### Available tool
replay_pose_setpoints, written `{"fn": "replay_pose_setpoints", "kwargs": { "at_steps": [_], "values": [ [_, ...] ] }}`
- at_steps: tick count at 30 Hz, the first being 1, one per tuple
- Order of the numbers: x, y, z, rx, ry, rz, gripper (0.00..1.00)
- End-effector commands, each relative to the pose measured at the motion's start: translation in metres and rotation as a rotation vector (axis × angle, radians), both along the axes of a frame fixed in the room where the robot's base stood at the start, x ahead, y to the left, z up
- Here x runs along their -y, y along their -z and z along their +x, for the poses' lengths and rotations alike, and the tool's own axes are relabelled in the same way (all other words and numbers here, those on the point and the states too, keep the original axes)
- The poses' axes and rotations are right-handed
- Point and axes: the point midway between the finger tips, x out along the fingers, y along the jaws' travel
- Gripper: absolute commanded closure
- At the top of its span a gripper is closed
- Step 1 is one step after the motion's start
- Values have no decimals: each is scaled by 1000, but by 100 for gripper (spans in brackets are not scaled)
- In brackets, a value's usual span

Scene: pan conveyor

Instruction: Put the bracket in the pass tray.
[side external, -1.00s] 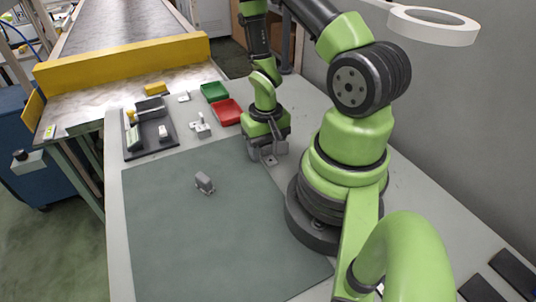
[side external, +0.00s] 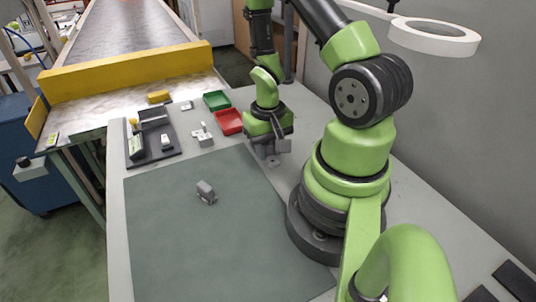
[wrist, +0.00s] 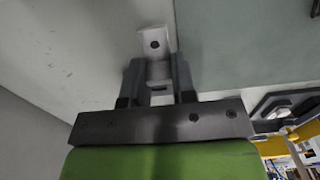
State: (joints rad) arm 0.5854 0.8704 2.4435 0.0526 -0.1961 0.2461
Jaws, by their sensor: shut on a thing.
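My gripper (wrist: 158,88) is shut on a light grey bracket (wrist: 154,42), an angled metal piece with a hole in its flat plate. The bracket sticks out beyond the fingertips in the wrist view. In the side view my gripper (side external: 272,149) is at the right of the table, and the bracket (side external: 272,161) shows just below the fingers. A green tray (side external: 216,101) and a red tray (side external: 229,122) stand to the gripper's upper left, both apart from it. No label shows which is the pass tray.
A grey part (side external: 206,192) lies on the green-grey mat (side external: 200,250). A small grey fixture (side external: 202,136) stands left of the red tray. A dark board (side external: 170,154) holds several items farther left. A conveyor with a yellow end bar (side external: 130,70) is behind.

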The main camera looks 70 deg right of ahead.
Motion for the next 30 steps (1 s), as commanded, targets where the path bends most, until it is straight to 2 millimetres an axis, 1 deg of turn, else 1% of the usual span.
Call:
{"fn": "replay_pose_setpoints", "kwargs": {
  "at_steps": [1, 3, 9, 15, 20, 23, 25, 29, 30],
  "values": [
    [1, -10, 1, 7, 0, -4, 100],
    [1, -22, 1, 8, 0, -5, 100],
    [1, -53, 1, 7, 1, -4, 100],
    [1, -70, 1, 4, 0, -3, 100],
    [-1, -75, 3, 4, -17, -2, 100],
    [-6, -80, 17, 6, -93, -4, 100],
    [-15, -87, 33, 9, -186, -6, 100],
    [-42, -107, 66, 10, -400, -7, 100],
    [-52, -113, 74, 11, -464, -7, 100]
  ]
}}
